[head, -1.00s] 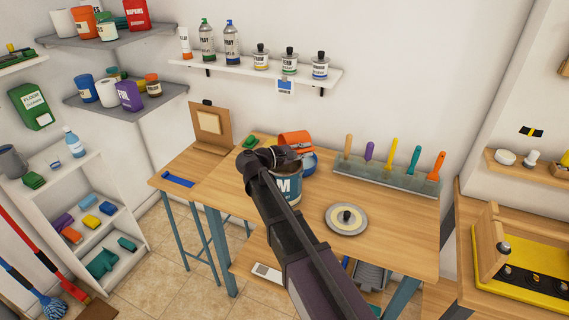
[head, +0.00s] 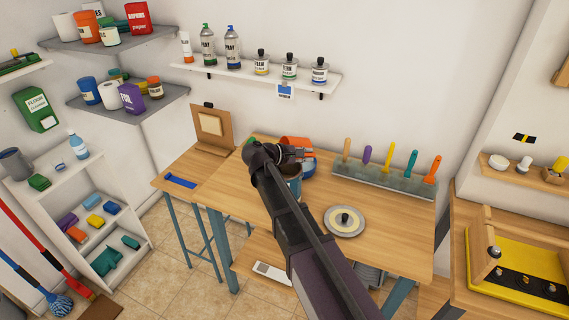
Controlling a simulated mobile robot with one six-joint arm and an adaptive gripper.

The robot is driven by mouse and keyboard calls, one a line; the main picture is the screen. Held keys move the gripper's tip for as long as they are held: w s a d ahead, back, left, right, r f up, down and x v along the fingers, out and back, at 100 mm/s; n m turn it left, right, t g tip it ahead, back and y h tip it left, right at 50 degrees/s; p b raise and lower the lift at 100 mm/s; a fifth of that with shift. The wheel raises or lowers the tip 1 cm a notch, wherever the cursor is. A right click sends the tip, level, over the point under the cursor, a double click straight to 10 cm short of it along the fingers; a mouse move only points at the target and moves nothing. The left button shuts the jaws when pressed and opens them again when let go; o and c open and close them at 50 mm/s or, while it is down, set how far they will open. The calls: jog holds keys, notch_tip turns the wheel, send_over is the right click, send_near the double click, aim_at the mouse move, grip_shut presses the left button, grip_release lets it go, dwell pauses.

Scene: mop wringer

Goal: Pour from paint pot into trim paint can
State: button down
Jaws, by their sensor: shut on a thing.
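The trim paint can (head: 295,187) is a blue can with pale lettering, standing on the wooden table, mostly hidden behind my arm. My gripper (head: 304,153) is just above and behind it, with its fingers pointing right. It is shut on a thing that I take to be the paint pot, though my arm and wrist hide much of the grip. An orange object (head: 296,140) and a blue rounded object (head: 309,166) show around the fingers. I cannot tell which of these parts belongs to the pot, how far it is tilted, or whether paint is flowing.
A round lid-like disc (head: 345,220) lies on the table (head: 390,230) right of the can. A rack of colored-handled tools (head: 385,180) stands at the back. A blue strip (head: 181,181) lies on the left side table. The table's front right is clear.

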jog(key=shift+d+r+p, duration=0.15)
jog(key=shift+r+p, duration=0.15)
jog(key=shift+p, duration=0.25)
jog(key=shift+w+d+r+g+y+p, duration=0.15)
jog(key=shift+g+y+p, duration=0.25)
jog(key=shift+y+p, duration=0.35)
jog(key=shift+w+d+f+g+y+p, duration=0.1)
jog(key=shift+d+f+g+y+p, duration=0.1)
jog(key=shift+f+g+y+p, duration=0.45)
jog(key=p, duration=0.1)
jog(key=y+p, duration=0.1)
jog(key=shift+w+d+r+p, duration=0.1)
jog(key=shift+d+r+p, duration=0.05)
jog(key=shift+r+p, duration=0.2)
jog(key=shift+w+d+r+g+y+p, duration=0.15)
jog(key=shift+d+g+y+p, duration=0.15)
jog(key=shift+g+y+p, duration=0.5)
jog(key=shift+w+d+f+g+y+p, duration=0.25)
jog(key=shift+w+d+f+y+p, duration=0.15)
jog(key=shift+d+f+y, duration=0.4)
jog(key=shift+w+d+f+n+g+y, duration=0.15)
jog(key=shift+w+d+f+g+y, duration=0.25)
jog(key=shift+y, duration=0.45)
jog(key=shift+w+d+f+n+g+y, duration=0.15)
jog(key=shift+d+f+n+g+y, duration=0.1)
jog(key=shift+d+g+y, duration=0.5)
jog(key=shift+w+d+f+n+g+y, duration=0.1)
jog(key=shift+w+d+f+g+y, duration=0.2)
jog(key=shift+y, duration=0.7)
